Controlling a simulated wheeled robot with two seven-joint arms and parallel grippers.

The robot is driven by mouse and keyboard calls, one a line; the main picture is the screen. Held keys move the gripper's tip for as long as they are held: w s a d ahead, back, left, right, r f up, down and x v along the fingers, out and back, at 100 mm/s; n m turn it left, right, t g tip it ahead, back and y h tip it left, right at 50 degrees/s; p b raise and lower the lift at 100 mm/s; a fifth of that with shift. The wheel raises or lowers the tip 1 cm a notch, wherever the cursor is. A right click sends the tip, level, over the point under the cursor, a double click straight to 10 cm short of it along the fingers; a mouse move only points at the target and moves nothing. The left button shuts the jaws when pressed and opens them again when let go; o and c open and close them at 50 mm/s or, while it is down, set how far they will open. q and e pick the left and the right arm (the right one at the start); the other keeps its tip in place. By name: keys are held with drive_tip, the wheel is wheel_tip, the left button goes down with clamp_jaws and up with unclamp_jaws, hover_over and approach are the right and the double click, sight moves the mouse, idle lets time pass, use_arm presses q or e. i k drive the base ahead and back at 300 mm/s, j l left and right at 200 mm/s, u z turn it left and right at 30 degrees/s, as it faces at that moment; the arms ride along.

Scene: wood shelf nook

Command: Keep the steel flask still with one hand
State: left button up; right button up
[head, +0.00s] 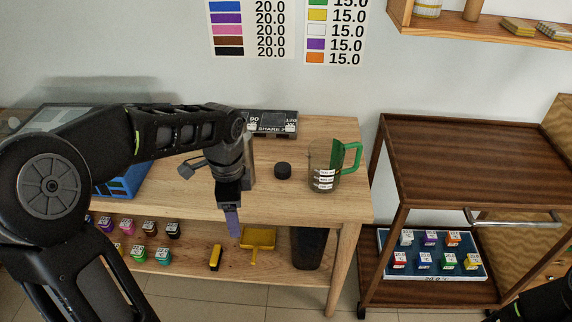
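A narrow grey upright shape (250,165), probably the steel flask, stands on the wooden table just behind my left wrist. The wrist hides most of it. A small round black lid (283,170) lies on the table to its right. My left gripper (232,222) points down at the table's front edge, in front of the grey shape. I see it nearly edge-on, so its opening and whether it touches the shape are unclear. Of my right arm only a dark part shows in the lower right corner; its gripper is out of view.
A clear measuring jug (322,178) with a green handle stands right of the lid. A dark sign (270,123) is behind. A blue container (122,184) is at left, partly hidden. Small paint pots, a yellow dustpan (258,238) and a dark bin (308,249) sit below. A brown cart (470,160) stands right.

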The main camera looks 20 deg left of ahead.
sight(248, 160)
drive_tip(key=i, duration=0.9)
